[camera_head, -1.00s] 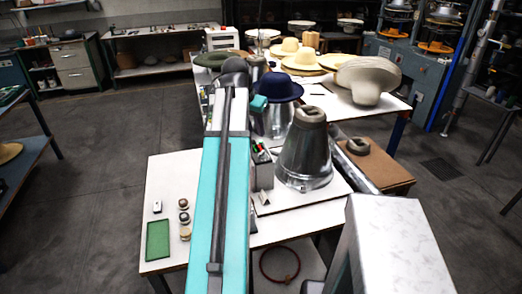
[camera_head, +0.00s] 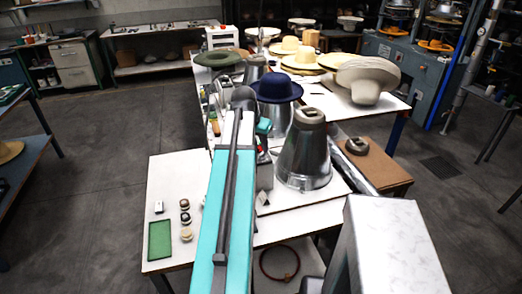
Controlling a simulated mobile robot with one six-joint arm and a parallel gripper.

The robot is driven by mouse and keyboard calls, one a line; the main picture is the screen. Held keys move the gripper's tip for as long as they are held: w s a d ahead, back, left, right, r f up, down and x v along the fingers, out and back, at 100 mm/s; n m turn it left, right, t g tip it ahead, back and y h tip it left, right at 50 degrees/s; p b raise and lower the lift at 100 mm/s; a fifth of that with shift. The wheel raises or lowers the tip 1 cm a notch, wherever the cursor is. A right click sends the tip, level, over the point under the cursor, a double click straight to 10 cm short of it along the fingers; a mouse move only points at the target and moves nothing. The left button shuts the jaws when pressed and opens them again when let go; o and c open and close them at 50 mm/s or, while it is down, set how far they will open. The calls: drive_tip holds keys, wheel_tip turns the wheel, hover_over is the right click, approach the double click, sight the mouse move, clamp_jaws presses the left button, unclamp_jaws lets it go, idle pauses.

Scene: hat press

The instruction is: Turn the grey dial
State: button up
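I cannot make out the grey dial; my teal arm covers part of the press area. A grey control box (camera_head: 264,176) stands at the left foot of a shiny metal cone form (camera_head: 304,155). A small red spot shows near the top of the box, and its left side is hidden by my arm.
A dark blue hat (camera_head: 276,88) sits on a metal form behind the cone. A green mat (camera_head: 159,240) and several small round pieces lie on the white table (camera_head: 172,172) at left. A brown box (camera_head: 385,172) stands right of the cone.

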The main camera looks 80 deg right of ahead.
sight(262, 154)
drive_tip(key=shift+p+x, duration=0.5)
drive_tip(key=shift+x, duration=1.55)
clamp_jaws()
drive_tip(key=shift+a, duration=0.1)
